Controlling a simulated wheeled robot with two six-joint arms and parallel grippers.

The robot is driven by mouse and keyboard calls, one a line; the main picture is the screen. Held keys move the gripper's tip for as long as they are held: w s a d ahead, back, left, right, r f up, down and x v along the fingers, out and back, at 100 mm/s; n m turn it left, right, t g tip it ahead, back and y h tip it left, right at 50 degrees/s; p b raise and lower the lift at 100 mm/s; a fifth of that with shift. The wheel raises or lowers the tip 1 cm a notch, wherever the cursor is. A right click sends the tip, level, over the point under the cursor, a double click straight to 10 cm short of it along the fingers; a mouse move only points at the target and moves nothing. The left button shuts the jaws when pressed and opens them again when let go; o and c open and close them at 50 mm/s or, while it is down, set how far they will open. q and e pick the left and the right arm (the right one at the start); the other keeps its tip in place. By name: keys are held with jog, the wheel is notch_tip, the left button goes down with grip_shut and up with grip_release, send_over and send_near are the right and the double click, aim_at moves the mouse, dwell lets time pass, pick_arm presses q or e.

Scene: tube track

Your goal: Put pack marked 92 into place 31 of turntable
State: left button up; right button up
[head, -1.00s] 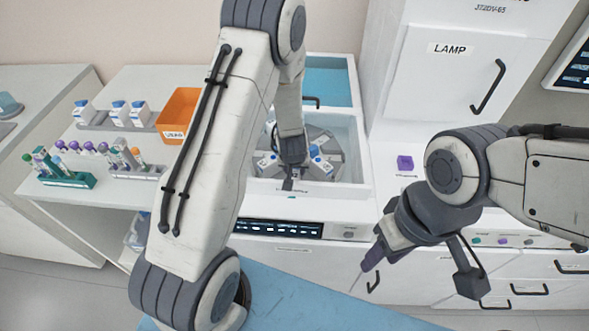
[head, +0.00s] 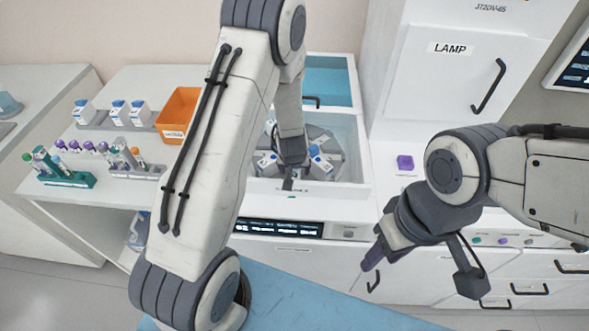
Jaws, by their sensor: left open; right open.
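The turntable (head: 333,143) is a grey disc inside an open white box with a blue lid. Several small white packs with blue caps, such as one pack (head: 321,164), stand on it. My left gripper (head: 289,182) is lowered into the box over the turntable's front part; it is open, but its own arm hides much of it. I cannot tell whether a pack is between its fingers. The marks 92 and 31 are too small to read. My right gripper (head: 371,266) is open and empty in front of the drawers at the right.
White packs with blue caps (head: 119,112) stand in a grey rack at the left, beside an orange bin (head: 181,112). Tube racks (head: 66,172) stand in front. A purple block (head: 405,162) lies right of the box. The LAMP cabinet (head: 470,60) rises at the back right.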

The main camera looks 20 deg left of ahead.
pick_arm(q)
jog(key=p+v, duration=0.3)
jog(key=v, duration=0.7)
jog(key=shift+s+d+r, duration=0.1)
jog(key=shift+s+r, duration=0.05)
jog(key=shift+r, duration=0.05)
